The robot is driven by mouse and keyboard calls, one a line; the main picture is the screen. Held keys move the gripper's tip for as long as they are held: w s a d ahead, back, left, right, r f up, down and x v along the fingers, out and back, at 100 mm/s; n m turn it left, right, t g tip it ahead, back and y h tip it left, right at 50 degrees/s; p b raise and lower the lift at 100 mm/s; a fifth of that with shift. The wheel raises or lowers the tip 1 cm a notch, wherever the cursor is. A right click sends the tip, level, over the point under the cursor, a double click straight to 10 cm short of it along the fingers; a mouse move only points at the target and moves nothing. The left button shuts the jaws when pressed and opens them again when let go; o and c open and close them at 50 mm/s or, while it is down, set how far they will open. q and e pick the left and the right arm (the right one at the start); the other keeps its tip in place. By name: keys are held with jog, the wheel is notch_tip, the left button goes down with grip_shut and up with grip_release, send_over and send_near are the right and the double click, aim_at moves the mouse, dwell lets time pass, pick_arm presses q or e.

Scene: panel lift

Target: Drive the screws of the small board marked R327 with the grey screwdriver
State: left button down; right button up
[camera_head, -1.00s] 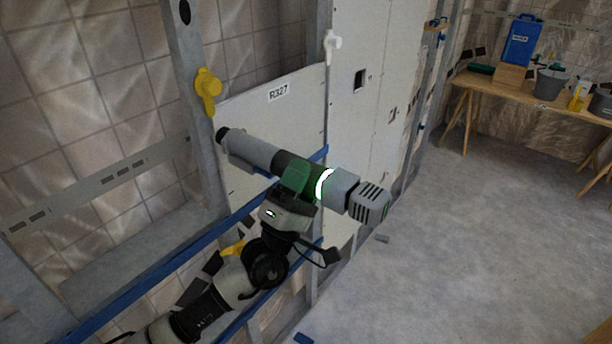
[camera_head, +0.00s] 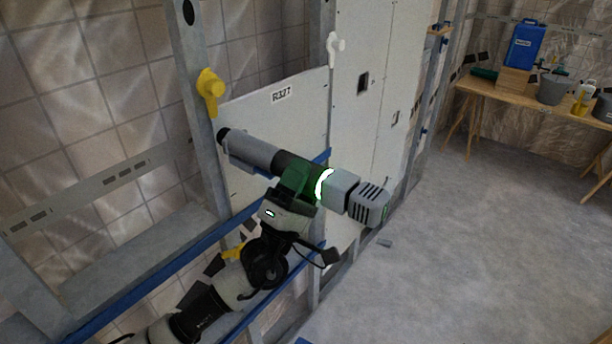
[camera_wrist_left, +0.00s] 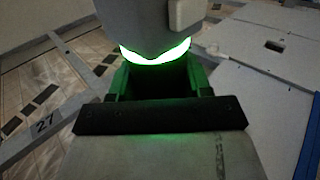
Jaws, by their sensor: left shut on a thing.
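The small board marked R327 (camera_head: 300,118) is a white panel set between metal studs in the head view, its label near the top edge. My left gripper (camera_head: 300,182) is shut on the grey screwdriver (camera_head: 252,150), a thick grey power tool with a dark middle and a lit ring. Its dark tip points left, near the stud at the board's left edge; I cannot tell whether it touches. The tool hides part of the board, and no screws can be made out. In the left wrist view the screwdriver (camera_wrist_left: 160,25) sits between the green-lit fingers. My right gripper is not in view.
A yellow clamp (camera_head: 210,88) sits on the left stud and a white clamp (camera_head: 335,46) on the right stud. Blue rails (camera_head: 150,268) cross below. A wooden table (camera_head: 520,98) with a blue canister stands at the back right. The floor at right is mostly clear.

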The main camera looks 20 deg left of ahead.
pick_arm(q)
jog(key=shift+w+a+r+b, duration=0.15)
jog(key=shift+a+b, duration=0.2)
jog(key=shift+a, duration=0.1)
dwell(0.3)
jog(key=shift+w+a+r, duration=0.1)
jog(key=shift+a, duration=0.2)
dwell(0.7)
jog(key=shift+a+b, duration=0.1)
jog(key=shift+b, duration=0.45)
dwell(1.0)
dwell(1.9)
jog(key=shift+s+d, duration=0.3)
jog(key=shift+d, duration=0.55)
jog(key=shift+s+d+p, duration=0.2)
jog(key=shift+s+d, duration=0.05)
jog(key=shift+d, duration=0.35)
jog(key=shift+s+d+p, duration=0.2)
jog(key=shift+d, duration=0.4)
